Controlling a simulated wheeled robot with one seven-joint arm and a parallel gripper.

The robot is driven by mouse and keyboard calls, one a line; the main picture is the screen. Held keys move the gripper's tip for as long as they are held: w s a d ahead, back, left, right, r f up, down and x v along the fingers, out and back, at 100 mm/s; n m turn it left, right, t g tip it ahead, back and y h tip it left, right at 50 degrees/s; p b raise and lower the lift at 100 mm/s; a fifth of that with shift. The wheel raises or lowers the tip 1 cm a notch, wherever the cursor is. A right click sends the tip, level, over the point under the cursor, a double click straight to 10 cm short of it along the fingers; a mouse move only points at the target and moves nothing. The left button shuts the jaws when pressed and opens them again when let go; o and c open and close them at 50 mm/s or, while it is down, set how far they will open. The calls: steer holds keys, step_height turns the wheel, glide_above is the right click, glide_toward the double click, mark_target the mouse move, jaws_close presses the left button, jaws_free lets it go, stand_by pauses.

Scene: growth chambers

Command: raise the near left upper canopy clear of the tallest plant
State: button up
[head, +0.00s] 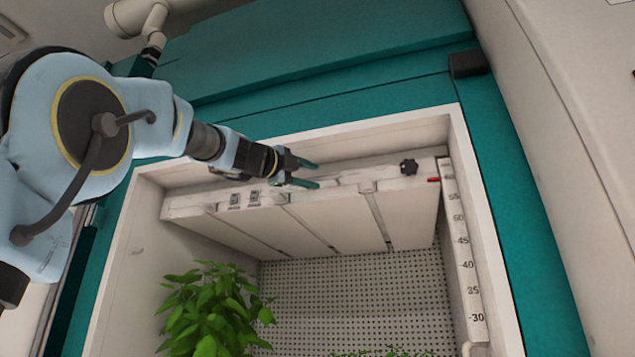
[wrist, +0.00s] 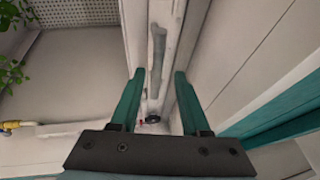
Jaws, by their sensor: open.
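The upper canopy (head: 330,222) is a white panel across the top of the open chamber, with a black knob (head: 408,167) at its right end. A red pointer (head: 433,179) shows by the height scale (head: 465,265), above the 55 mark. My gripper (head: 312,174) is open and empty in front of the canopy's front edge. In the wrist view, a grey handle bar (wrist: 158,50) on that edge lies between my open fingers (wrist: 159,72) in the picture; I cannot tell how deep they reach. The tall leafy plant (head: 212,312) stands at lower left, its top below the canopy in the picture.
The chamber's white frame (head: 485,230) and teal casing (head: 520,230) surround the opening. A perforated back wall (head: 350,300) shows below the canopy. Low seedlings (head: 390,352) appear at the bottom edge. A yellow-ended fitting (wrist: 10,126) shows in the wrist view.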

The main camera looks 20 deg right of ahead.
steer(key=b+v, duration=0.2)
steer(key=v, duration=0.5)
steer(key=shift+a, duration=0.2)
steer(key=shift+f, duration=0.1)
